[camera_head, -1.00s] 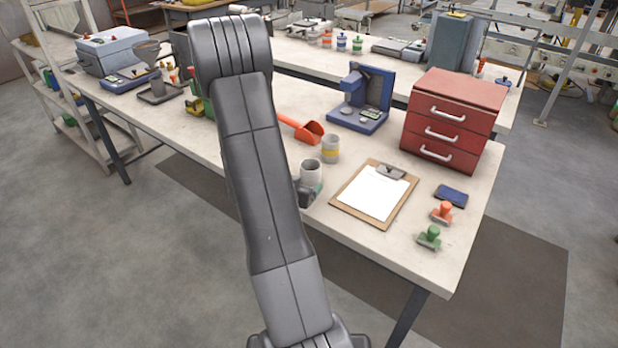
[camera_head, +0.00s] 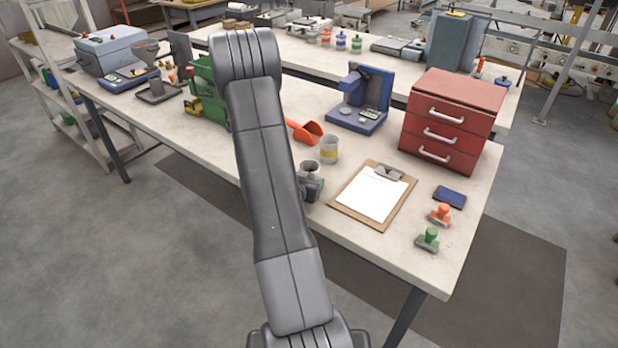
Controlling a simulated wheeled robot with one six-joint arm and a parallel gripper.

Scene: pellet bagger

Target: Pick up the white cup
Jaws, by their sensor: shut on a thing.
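A clipboard with white paper (camera_head: 372,196) lies close on the right. A red scoop (camera_head: 305,132) lies behind the cups. A blue device (camera_head: 362,100) and a red drawer cabinet (camera_head: 452,120) stand further back.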

